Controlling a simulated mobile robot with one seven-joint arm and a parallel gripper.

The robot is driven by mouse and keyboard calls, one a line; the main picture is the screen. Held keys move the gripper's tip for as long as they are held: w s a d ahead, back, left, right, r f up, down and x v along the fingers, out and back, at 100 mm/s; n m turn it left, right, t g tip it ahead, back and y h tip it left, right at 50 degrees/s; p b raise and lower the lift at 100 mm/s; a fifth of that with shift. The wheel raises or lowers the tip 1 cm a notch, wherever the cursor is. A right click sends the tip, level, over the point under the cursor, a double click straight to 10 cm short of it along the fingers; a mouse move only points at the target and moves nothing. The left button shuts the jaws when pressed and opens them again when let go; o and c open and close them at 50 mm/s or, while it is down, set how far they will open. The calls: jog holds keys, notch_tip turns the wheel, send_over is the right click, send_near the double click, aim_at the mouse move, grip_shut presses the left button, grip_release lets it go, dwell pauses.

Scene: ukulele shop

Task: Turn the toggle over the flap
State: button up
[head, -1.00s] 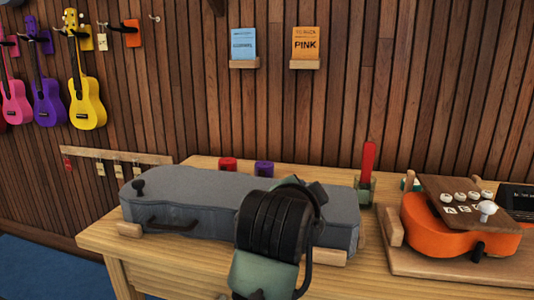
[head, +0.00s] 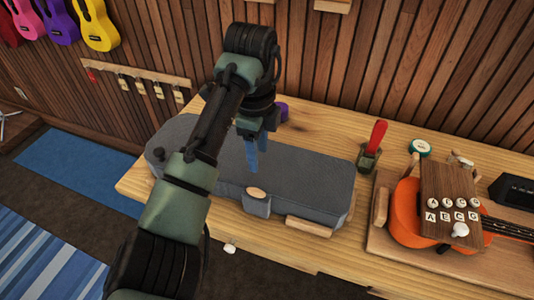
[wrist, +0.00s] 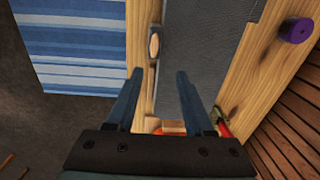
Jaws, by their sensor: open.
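The grey ukulele case (head: 315,180) lies on the wooden bench. A grey flap (head: 257,208) hangs over its front edge, and the oval wooden toggle (head: 256,193) sits at the flap's top. The toggle's long side runs along the case's length. The wrist view shows the toggle (wrist: 154,42) near the upper middle, beyond the fingertips. My gripper (head: 252,168) points down above the case, just behind the toggle in the head view, with blue fingers. In the wrist view my gripper (wrist: 159,72) is open and empty, apart from the toggle.
A wooden block (head: 309,225) braces the case's front. To the right are a red-handled tool (head: 376,138) in a holder and an orange ukulele (head: 405,215) on a wooden board. A purple spool (wrist: 297,30) stands behind the case.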

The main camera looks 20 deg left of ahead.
aim_at(256, 191)
jog(key=shift+g, duration=0.3)
jog(key=f, duration=0.8)
jog(key=f+p, duration=0.1)
jog(key=f, duration=0.3)
jog(key=shift+s+a, duration=0.25)
jog(key=shift+a, duration=0.1)
grip_shut()
